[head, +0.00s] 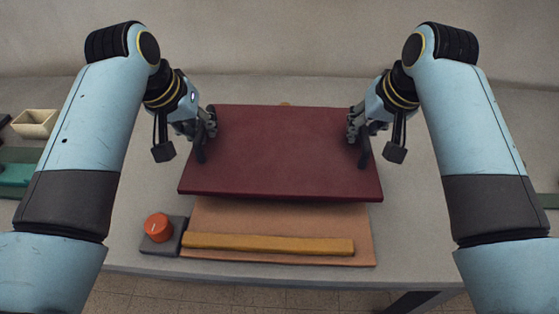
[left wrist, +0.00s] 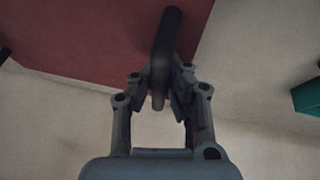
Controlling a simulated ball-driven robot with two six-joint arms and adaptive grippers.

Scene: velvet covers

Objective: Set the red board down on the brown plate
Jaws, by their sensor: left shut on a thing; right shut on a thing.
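The dark red board (head: 285,150) is held level above the table, between my two grippers. My left gripper (head: 207,128) is shut on a dark bar-like handle at the board's left edge; the left wrist view shows this handle (left wrist: 168,35) between the fingers, with the red board (left wrist: 90,40) behind it. My right gripper (head: 356,128) is shut at the board's right edge, on a similar dark handle (head: 365,152). The brown plate (head: 290,217) lies under the board. Its near part shows; the board hides most of the rest. A gap is visible below the board's front edge.
A yellow bar (head: 267,243) lies along the plate's near edge. An orange-red knob (head: 157,227) sits on a dark grey block (head: 172,245) at the plate's near-left corner. A cream box (head: 35,123) and a green item (head: 16,173) stand at far left.

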